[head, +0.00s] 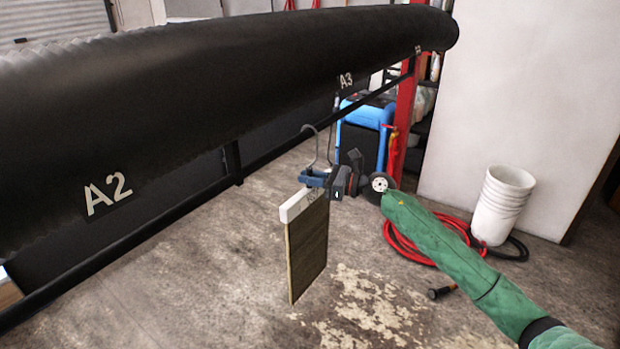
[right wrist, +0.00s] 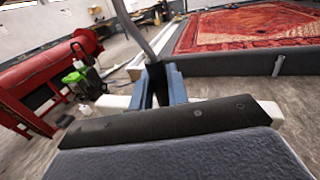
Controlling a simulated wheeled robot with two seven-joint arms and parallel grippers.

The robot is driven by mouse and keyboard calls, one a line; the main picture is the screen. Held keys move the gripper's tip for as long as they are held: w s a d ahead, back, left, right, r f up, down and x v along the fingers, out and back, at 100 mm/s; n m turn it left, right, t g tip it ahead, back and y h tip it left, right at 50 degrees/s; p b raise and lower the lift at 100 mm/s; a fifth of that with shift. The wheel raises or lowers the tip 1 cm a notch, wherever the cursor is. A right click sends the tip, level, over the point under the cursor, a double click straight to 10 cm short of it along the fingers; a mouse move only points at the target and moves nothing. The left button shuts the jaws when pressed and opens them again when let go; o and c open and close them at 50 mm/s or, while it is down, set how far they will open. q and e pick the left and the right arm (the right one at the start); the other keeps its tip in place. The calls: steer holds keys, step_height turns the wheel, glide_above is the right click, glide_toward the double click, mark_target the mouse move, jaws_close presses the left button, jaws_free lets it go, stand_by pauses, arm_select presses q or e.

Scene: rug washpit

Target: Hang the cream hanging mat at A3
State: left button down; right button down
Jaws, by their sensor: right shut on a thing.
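The hanging mat (head: 308,250) hangs upright below a white bar (head: 297,207) with a grey wire hook (head: 311,130) on top. Its face looks brown in the head view, with a pale edge; in the right wrist view the mat (right wrist: 190,158) looks grey. My right gripper (head: 314,179) is shut on the hanger at the base of the hook; its blue fingers (right wrist: 162,88) also show in the right wrist view. The A3 label (head: 346,80) is on the long black beam (head: 250,85), above and right of the hook. The hook appears apart from the beam. My left gripper is out of view.
The A2 label (head: 108,193) is nearer on the beam. A thin black rail (head: 275,150) runs below it. A red post (head: 403,115) and blue machine (head: 365,125) stand behind. White buckets (head: 502,205) and a red hose (head: 415,243) are at right. Floor below the mat is clear.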

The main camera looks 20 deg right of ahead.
steer(key=c, duration=1.3)
jaws_free()
